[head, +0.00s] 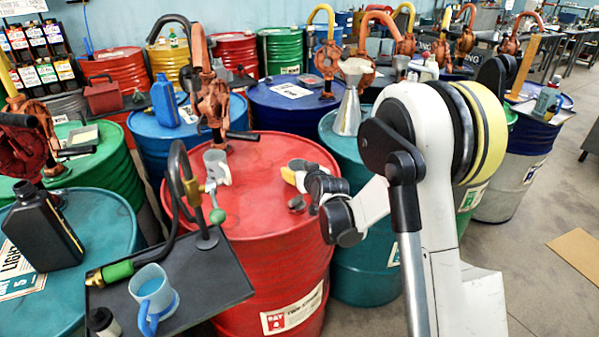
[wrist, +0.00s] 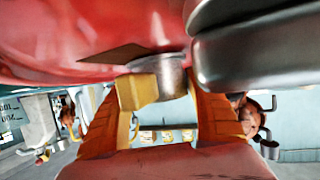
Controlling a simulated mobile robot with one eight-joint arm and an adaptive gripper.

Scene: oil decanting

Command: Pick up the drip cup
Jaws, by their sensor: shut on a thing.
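My gripper (head: 291,174) is low over the top of the red drum (head: 262,205), right of the pump. In the wrist view my gripper (wrist: 165,90) has its yellow fingertips closed on a small grey metal cup, the drip cup (wrist: 172,72). The drip cup is partly hidden by a fingertip. In the head view only a bit of grey shows at the fingertips. I cannot tell whether the cup touches the drum top. Another grey cup (head: 217,166) is beside the pump (head: 212,100), apart from my gripper.
A dark tray (head: 205,280) with a blue mug (head: 152,290) and a curved hose is at front left. A metal funnel (head: 348,110) stands on the teal drum behind. Other drums crowd around.

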